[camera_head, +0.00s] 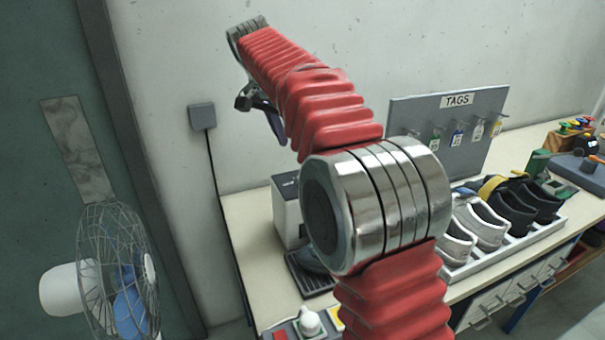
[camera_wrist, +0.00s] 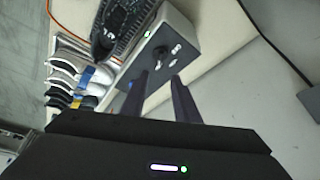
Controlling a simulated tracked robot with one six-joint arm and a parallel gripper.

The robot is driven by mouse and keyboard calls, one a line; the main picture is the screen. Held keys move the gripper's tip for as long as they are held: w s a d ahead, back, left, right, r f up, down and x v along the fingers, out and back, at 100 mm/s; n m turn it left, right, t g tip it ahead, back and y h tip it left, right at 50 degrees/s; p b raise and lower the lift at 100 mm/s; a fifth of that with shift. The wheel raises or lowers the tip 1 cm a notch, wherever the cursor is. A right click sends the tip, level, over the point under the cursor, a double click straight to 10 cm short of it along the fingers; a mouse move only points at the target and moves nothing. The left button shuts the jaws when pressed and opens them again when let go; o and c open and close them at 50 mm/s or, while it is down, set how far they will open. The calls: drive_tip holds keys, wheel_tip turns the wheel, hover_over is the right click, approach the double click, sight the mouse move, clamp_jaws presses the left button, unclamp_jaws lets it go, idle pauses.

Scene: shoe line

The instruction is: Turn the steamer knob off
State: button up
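The steamer (camera_wrist: 184,32) is a pale box with a dark front panel; in the head view the steamer (camera_head: 283,222) stands on the bench, partly hidden by my arm. In the wrist view a knob (camera_wrist: 157,51) shows on the panel, with small light-coloured parts beside it and a small green light near the panel's edge. The image is too small to tell the knob's setting. My gripper (camera_wrist: 159,76) is open and empty, its two dark fingers apart and pointing toward the panel. In the head view my gripper (camera_head: 268,118) is high above the bench, left of the steamer, not touching it.
A dark ridged tray (camera_head: 309,284) lies before the steamer. Shoes stand in a white rack (camera_head: 515,249) to the right. A tag board (camera_head: 411,118) stands behind. A fan (camera_head: 118,270) is at left. A wall box with a cable (camera_head: 202,117) hangs near my gripper.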

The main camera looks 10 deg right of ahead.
drive_tip(key=x, duration=1.4)
drive_tip(key=shift+w+r, duration=0.1)
drive_tip(key=shift+a, duration=0.1)
drive_tip(key=shift+c, duration=0.5)
clamp_jaws()
drive_tip(key=shift+r, duration=0.1)
